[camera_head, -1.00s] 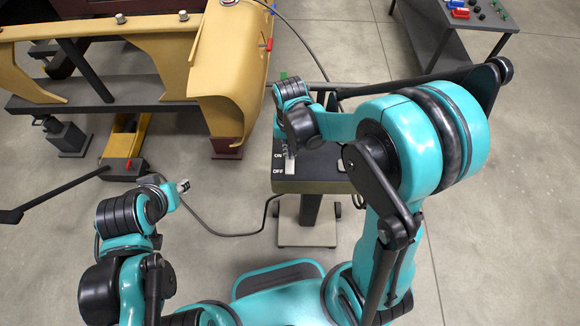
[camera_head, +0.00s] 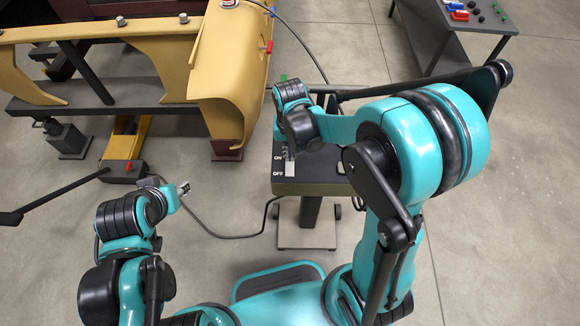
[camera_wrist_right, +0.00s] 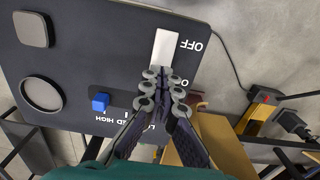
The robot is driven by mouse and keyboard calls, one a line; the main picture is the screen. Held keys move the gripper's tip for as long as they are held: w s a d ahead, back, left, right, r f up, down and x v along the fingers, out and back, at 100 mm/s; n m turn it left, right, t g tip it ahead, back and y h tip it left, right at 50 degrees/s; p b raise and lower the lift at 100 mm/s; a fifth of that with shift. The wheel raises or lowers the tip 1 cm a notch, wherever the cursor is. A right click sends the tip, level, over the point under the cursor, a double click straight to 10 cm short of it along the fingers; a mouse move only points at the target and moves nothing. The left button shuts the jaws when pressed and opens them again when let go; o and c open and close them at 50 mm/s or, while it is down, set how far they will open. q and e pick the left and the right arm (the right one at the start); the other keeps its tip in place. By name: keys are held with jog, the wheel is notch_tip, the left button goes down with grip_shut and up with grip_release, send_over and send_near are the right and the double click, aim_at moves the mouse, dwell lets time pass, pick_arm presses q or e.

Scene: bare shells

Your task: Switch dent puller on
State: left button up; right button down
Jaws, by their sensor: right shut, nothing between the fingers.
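The dent puller is a dark box (camera_head: 318,170) on a pedestal, with a panel marked ON and OFF, partly hidden by my right arm in the head view. The pale switch plate (camera_wrist_right: 165,48) lies beside the OFF mark in the right wrist view, and it also shows in the head view (camera_head: 290,168). My right gripper (camera_wrist_right: 163,86) is shut and empty, its fingertips at the ON end of the plate. They cover part of the plate, and I cannot tell whether they touch it. My left gripper (camera_head: 184,188) is away from the box, too small to read.
A blue slider (camera_wrist_right: 100,102) and a round dial (camera_wrist_right: 42,94) sit on the same panel. A yellow car frame (camera_head: 228,90) stands at the back left. A cable (camera_head: 225,236) runs over the floor. A grey cart (camera_head: 450,30) stands at the back right.

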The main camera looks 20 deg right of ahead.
jog(key=shift+f+b, duration=1)
jog(key=shift+f, duration=0.1)
dwell(0.6)
jog(key=shift+r+p, duration=2.75)
jog(key=shift+r, duration=0.85)
jog(key=shift+s+d, duration=0.1)
jog(key=s+d+r+n+t+b, duration=0.3)
jog(key=s+t+b, duration=0.4)
jog(key=s, duration=0.3)
jog(key=shift+d+r+b, duration=0.2)
jog(key=shift+d+b, duration=0.3)
jog(key=shift+d, duration=0.25)
